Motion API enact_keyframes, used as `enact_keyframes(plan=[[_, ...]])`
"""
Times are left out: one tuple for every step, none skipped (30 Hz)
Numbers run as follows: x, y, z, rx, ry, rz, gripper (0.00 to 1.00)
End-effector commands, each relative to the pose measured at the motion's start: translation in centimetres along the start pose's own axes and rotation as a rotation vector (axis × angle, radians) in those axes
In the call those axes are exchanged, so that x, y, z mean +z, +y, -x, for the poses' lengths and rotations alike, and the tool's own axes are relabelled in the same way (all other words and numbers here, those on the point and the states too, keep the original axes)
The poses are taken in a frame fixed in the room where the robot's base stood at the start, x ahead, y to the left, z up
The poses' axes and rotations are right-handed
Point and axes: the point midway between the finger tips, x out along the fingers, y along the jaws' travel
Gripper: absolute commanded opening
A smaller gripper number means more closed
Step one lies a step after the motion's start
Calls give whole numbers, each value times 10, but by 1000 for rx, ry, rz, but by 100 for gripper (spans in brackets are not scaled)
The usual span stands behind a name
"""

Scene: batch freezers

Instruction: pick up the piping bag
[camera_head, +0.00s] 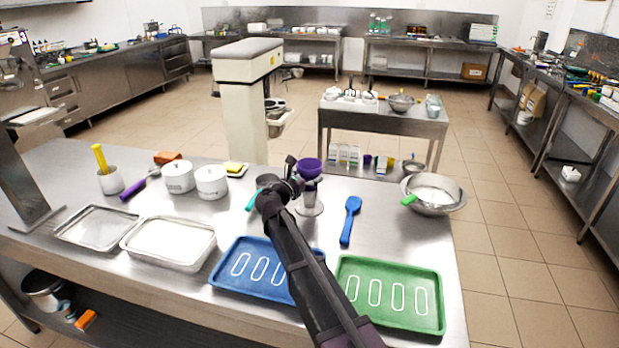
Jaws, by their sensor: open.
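A purple, wide-mouthed item (309,168), which looks like the piping bag, stands upright in a metal stand (309,207) on the steel table. Its lower part is hidden by the stand and my gripper. My gripper (290,174) is open, just left of the purple item and close to it. From this view I cannot tell whether they touch. My dark arm reaches up from the bottom of the picture, across the gap between the blue tray (225,281) and the green tray (436,318).
A dark pot with a teal handle (253,200) is close at my gripper's left. A blue spoon (349,220) lies to the right, and a steel bowl (455,207) stands near the right edge. White lidded pots (211,184) and metal trays (70,233) occupy the left.

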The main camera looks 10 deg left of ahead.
Motion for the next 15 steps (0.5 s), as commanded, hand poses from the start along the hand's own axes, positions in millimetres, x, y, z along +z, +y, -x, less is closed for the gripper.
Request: enact_keyframes(plan=[[0,0,0,0,0,0,100],[0,0,0,0,0,0,100],[0,0,0,0,0,0,100],[0,0,0,0,0,0,100],[0,0,0,0,0,0,100],[0,0,0,0,0,0,100],[0,0,0,0,0,0,100],[0,0,0,0,0,0,100],[0,0,0,0,0,0,91],[0,0,0,0,0,0,82],[0,0,0,0,0,0,73],[0,0,0,0,0,0,61],[0,0,0,0,0,0,52],[0,0,0,0,0,0,44],[0,0,0,0,0,0,44]])
